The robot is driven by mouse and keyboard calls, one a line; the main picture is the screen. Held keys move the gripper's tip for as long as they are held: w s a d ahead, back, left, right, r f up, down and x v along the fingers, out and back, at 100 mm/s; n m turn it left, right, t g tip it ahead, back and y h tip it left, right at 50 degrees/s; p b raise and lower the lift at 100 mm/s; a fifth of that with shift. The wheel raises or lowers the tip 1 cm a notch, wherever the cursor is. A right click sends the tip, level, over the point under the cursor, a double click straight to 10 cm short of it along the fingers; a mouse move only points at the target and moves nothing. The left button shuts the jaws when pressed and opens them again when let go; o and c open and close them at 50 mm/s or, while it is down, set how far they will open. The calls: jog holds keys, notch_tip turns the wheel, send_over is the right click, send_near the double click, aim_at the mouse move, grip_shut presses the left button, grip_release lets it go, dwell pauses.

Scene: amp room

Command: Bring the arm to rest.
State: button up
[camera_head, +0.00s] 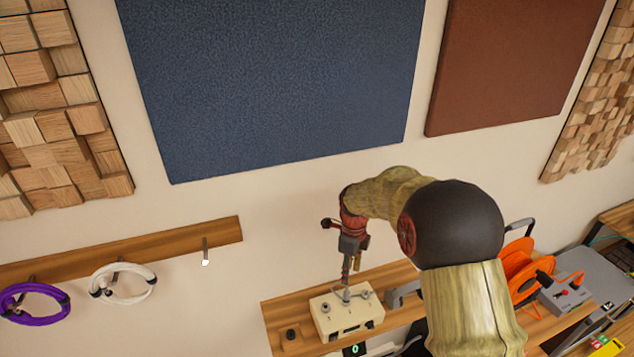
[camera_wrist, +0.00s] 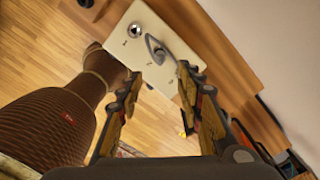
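My gripper (camera_head: 347,284) hangs from my arm, pointing down over a cream box (camera_head: 335,320) on the wooden shelf. In the wrist view my gripper (camera_wrist: 159,74) has its two fingers spread, with nothing seen held between them. The cream box (camera_wrist: 145,25) lies beyond the fingertips, with a metal lever (camera_wrist: 154,46) and a round knob (camera_wrist: 134,30) on its top. The lever shows near the gap between the fingertips. I cannot tell whether the fingers touch it.
A purple cable (camera_head: 10,293) and a white cable (camera_head: 125,267) hang from a wall rail (camera_head: 130,247) at left. An orange reel (camera_head: 518,262) and a grey box (camera_head: 556,299) stand at right. A blue wall panel (camera_head: 270,80) is behind. The wall between rail and shelf is bare.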

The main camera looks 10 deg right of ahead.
jog(key=n, duration=0.4)
jog(key=shift+s+f, duration=0.2)
jog(key=shift+s, duration=0.1)
jog(key=s+n+t+b, duration=0.5)
jog(key=s+n+b, duration=1.5)
jog(key=s, duration=1.1)
jog(key=b, duration=0.4)
jog(key=shift+f+n+t+b, duration=0.25)
jog(key=shift+n+t+b, duration=0.05)
jog(key=shift+n+b, duration=0.1)
